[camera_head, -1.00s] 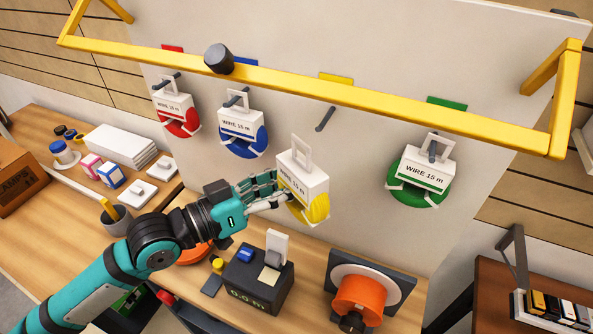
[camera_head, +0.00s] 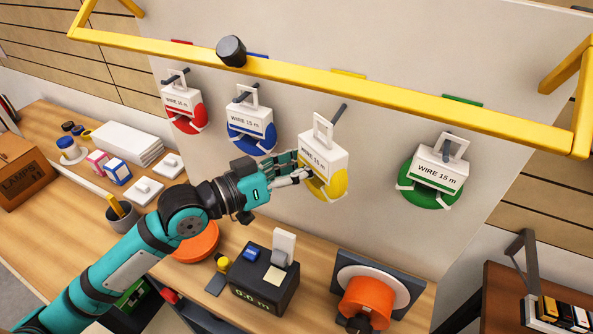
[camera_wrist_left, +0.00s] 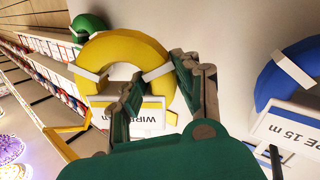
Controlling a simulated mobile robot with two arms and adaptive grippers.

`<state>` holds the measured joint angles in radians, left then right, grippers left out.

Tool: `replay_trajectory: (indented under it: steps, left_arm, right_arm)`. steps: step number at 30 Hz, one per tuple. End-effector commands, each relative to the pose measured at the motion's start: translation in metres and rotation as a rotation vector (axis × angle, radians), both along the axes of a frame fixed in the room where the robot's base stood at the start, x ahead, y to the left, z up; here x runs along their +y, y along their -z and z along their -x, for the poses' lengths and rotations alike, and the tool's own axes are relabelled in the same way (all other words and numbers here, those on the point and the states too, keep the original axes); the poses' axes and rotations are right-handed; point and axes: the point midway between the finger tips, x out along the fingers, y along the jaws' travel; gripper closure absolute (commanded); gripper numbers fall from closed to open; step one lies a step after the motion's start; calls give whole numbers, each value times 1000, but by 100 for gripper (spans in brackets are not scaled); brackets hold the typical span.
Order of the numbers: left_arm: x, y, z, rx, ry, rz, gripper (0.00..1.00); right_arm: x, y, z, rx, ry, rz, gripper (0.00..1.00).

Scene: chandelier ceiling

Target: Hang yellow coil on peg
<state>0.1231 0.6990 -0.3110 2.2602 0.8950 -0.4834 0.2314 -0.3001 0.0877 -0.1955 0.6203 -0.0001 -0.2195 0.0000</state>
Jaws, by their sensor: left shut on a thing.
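The yellow coil (camera_head: 334,184), with its white "WIRE 15 m" label block and a square white hanging loop (camera_head: 316,133), is upright in front of the pale board. My left gripper (camera_head: 303,173) is shut on its left side. The bare dark peg (camera_head: 341,112) under the yellow tag (camera_head: 347,74) is just above and right of the loop. Its lower end is close to the loop's upper right; I cannot tell whether it is inside. The left wrist view shows the yellow coil (camera_wrist_left: 125,47) beyond the fingers (camera_wrist_left: 155,82). My right gripper is not in view.
Red (camera_head: 188,121), blue (camera_head: 254,138) and green (camera_head: 428,196) coils hang on neighbouring pegs. A yellow rail (camera_head: 400,98) crosses in front of the board's upper part. A dark meter box (camera_head: 262,285) and an orange reel (camera_head: 367,300) stand on the bench below.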

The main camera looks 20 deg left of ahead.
Motion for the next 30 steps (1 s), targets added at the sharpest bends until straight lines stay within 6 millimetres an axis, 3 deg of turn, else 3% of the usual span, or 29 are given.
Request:
replay_trajectory:
  steps: [12,30]
  left_arm:
    - [-5,1,-25,-5,1,2,100]
    - [-11,7,-55,-5,1,2,100]
  right_arm:
    - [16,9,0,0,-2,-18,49]
    - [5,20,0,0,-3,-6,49]
